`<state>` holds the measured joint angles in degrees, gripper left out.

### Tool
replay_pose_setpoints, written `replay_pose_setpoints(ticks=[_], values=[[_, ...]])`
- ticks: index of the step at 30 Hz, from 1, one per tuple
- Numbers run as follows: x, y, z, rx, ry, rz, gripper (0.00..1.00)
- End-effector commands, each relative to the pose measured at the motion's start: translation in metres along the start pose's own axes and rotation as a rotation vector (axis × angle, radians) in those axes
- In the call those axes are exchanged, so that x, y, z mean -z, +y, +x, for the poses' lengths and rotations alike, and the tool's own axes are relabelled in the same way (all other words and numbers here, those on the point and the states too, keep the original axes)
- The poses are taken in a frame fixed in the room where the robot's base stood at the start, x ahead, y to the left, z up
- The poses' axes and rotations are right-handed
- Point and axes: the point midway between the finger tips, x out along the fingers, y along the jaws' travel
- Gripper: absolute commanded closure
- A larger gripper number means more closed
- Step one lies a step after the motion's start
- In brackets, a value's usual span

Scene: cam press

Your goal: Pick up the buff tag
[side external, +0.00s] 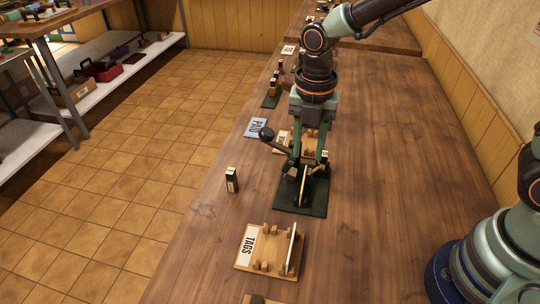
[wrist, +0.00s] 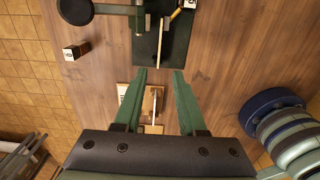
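A thin pale buff tag (side external: 292,248) stands on edge in the wooden rack marked TAGS (side external: 246,246). In the wrist view it shows from above as a narrow strip (wrist: 154,105) between my fingers in the picture. A similar pale upright strip (side external: 304,186) stands at the cam press (side external: 287,206), and shows in the wrist view (wrist: 159,42). My gripper (side external: 309,153) is open and empty above the press, beyond the TAGS rack from the side camera. Its two green fingers (wrist: 160,72) are apart. My gripper and arm partly hide the press.
The press's black-knobbed lever (side external: 267,134) sticks out left. A small dark block (side external: 232,180) stands near the bench's left edge. A blue PAD card (side external: 257,127) and another rack (side external: 282,142) lie behind the press. The bench right of the press is clear.

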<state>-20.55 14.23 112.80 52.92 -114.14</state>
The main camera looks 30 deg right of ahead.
Motion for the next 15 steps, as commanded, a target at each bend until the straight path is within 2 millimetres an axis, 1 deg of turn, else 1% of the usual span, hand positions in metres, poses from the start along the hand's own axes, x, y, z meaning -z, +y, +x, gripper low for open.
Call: replay_pose_setpoints(ticks=[5, 9, 12, 15], values=[[0.001, -0.001, 0.025, 0.006, 0.003, -0.010, 0.60], [0.001, -0.001, 0.049, 0.006, 0.003, -0.009, 0.60], [0.001, 0.000, 0.060, 0.004, 0.002, -0.008, 0.60], [0.001, 0.000, 0.067, 0.002, 0.001, -0.007, 0.60]])
